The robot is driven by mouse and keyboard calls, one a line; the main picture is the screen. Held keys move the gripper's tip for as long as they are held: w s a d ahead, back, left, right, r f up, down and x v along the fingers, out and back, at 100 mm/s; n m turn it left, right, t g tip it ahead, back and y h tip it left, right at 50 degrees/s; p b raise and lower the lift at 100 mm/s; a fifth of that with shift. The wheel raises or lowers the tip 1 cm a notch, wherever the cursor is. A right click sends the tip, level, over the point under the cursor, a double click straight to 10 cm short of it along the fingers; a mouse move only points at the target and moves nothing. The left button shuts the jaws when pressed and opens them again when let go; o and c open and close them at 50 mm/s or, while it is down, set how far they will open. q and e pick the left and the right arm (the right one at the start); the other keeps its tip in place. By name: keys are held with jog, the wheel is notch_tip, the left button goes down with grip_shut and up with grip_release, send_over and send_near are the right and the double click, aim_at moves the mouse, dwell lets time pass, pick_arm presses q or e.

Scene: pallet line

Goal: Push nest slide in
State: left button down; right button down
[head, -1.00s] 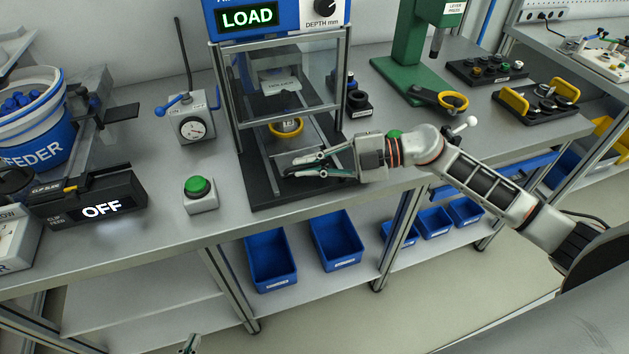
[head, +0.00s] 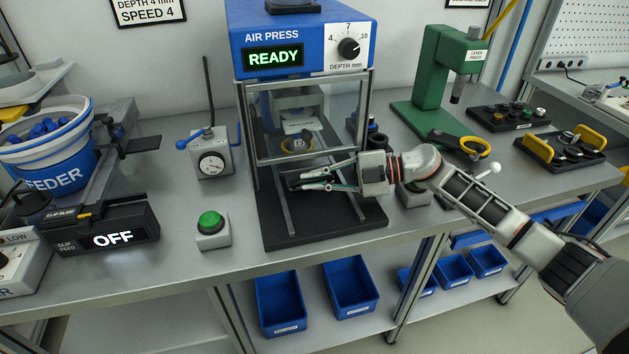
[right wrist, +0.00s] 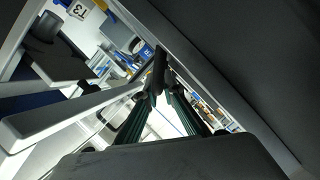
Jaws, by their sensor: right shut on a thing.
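The air press (head: 300,50) is blue, and its display reads READY. Its clear guard (head: 312,118) stands in a grey frame above a black base (head: 325,230) with two metal rails. The nest slide, with a yellow ring (head: 297,146) on it, is inside the press behind the guard and partly hidden. My right gripper (head: 298,182) reaches in from the right, low over the rails at the press front. In the right wrist view its fingers (right wrist: 160,85) close at a dark bar that looks like the slide's handle; the grip is partly hidden. My left gripper is out of view.
A clip feeder (head: 105,232) reads OFF. A grey box stands under my right wrist. The green lever press (head: 440,85) and black trays are at right.

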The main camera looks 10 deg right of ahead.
jog(key=c, duration=2.2)
grip_release()
jog(key=shift+w+d+r, duration=0.1)
jog(key=shift+w, duration=0.15)
jog(key=shift+o, duration=0.2)
jog(key=v, duration=1.2)
jog(key=shift+s, duration=0.1)
jog(key=shift+s, duration=0.1)
